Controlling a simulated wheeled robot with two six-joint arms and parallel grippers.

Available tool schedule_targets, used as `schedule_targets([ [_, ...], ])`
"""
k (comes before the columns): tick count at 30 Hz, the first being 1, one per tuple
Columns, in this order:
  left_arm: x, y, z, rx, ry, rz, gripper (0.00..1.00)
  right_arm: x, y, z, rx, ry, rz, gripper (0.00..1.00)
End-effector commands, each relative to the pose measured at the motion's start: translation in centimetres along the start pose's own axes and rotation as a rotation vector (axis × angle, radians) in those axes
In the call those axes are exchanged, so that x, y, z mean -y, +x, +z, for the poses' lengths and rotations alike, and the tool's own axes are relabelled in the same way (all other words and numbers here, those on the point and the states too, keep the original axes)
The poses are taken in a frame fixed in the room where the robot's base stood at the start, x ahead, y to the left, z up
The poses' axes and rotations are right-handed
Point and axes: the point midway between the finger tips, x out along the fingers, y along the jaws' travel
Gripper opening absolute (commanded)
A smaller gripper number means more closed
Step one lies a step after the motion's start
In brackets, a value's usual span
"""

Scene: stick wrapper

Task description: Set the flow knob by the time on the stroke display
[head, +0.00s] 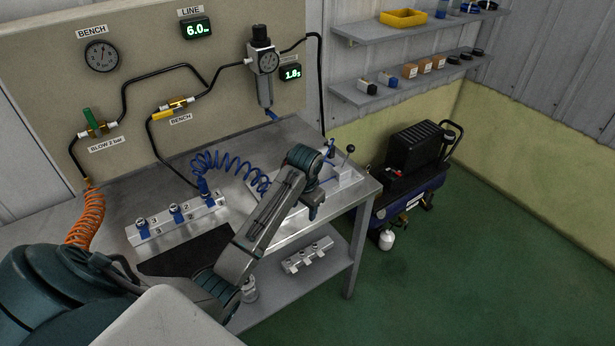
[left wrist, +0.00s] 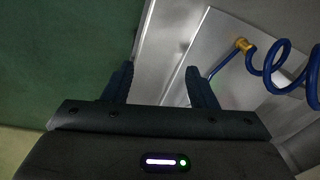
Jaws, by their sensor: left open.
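The stroke display (head: 290,73) is a small dark box on the panel with green digits that read 1.8 s. A pale block with a black-knobbed lever (head: 349,149) stands at the bench's right end, with a small blue fitting (head: 330,147) beside it. I cannot tell which part is the flow knob; my arm hides part of that plate. My left gripper (head: 313,212) points down near the bench's front right edge. In the left wrist view its two fingers (left wrist: 160,82) are apart and empty, over the metal bench edge. My right gripper is not in view.
A blue coiled hose (head: 228,165) crosses the bench, also in the left wrist view (left wrist: 284,75). A manifold (head: 176,216) with numbered ports stands left of my arm. The line display (head: 196,28) reads 6.0. A compressor (head: 412,190) stands right of the bench; green floor is open.

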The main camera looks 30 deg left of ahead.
Motion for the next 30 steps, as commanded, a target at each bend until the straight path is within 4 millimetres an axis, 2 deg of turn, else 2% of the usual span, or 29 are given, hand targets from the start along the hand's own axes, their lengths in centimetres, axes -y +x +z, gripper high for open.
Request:
schedule_targets([
  [1,1.4,-1.4,-2.1,0.007,-0.008,0.007,0.52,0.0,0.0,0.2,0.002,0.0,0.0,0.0],
  [6,5.1,-5.7,-7.0,0.045,-0.021,0.048,0.52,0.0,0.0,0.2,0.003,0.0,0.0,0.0],
  [12,7.6,-9.4,-9.8,0.069,-0.03,0.089,0.52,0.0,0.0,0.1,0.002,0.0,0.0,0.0],
  [15,8.0,-10.1,-10.2,0.074,-0.031,0.098,0.52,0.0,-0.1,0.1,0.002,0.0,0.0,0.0],
  [20,8.0,-9.0,-10.2,0.078,-0.031,0.101,0.52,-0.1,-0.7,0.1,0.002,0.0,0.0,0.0],
  [30,7.3,-2.8,-9.6,0.079,-0.032,0.102,0.52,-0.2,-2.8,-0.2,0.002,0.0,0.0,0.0],
])
